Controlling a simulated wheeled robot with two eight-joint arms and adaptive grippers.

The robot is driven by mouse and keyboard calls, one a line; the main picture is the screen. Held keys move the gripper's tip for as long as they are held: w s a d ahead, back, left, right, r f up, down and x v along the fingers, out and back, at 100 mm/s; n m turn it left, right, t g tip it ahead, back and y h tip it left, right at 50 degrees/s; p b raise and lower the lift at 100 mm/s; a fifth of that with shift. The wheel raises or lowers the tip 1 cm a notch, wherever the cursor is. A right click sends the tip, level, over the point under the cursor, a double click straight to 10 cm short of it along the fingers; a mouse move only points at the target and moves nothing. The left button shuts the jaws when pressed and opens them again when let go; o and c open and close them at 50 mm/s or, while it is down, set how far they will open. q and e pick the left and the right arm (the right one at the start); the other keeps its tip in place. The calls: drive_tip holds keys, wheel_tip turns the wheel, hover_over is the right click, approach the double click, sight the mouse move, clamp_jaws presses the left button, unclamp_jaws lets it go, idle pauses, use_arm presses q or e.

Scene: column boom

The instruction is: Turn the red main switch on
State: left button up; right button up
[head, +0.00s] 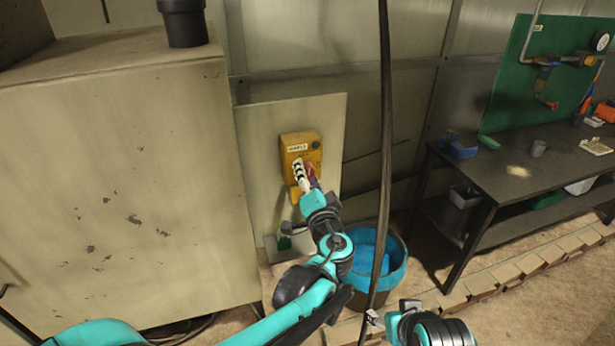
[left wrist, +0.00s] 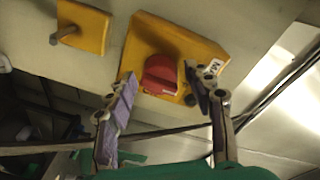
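The red main switch (left wrist: 160,76) is a round red knob on a yellow box (left wrist: 183,42). In the head view the yellow box (head: 301,146) is mounted on a pale panel, and the knob is mostly hidden behind my left gripper (head: 306,176). In the left wrist view my left gripper (left wrist: 160,78) is open, with one finger on each side of the knob. I cannot tell whether either finger touches it. My right gripper (head: 391,311) is low in the head view, far from the switch, with its fingers apart and nothing seen between them.
A second yellow plate with a grey peg (left wrist: 82,28) is beside the box. A large worn cabinet (head: 120,180) stands left. A dark cable (head: 385,140) hangs right of the panel. A blue bucket (head: 392,262) stands below. A workbench (head: 510,180) is at right.

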use_arm(q)
drive_tip(key=c, duration=0.8)
drive_tip(key=shift+m, duration=0.4)
drive_tip(key=m+p, duration=0.1)
drive_tip(key=m, duration=0.1)
drive_tip(key=shift+r+m, duration=0.1)
drive_tip(key=shift+m, duration=0.3)
drive_tip(key=m+p, duration=0.1)
drive_tip(key=m, duration=0.2)
drive_tip(key=shift+g, duration=0.4)
drive_tip(key=m+p, duration=0.1)
drive_tip(key=m, duration=0.4)
drive_tip(key=shift+r+y, duration=0.1)
drive_tip(key=shift+y, duration=0.2)
drive_tip(key=m, duration=0.5)
drive_tip(key=shift+d+g+y, duration=0.15)
drive_tip(key=shift+g+y, duration=0.25)
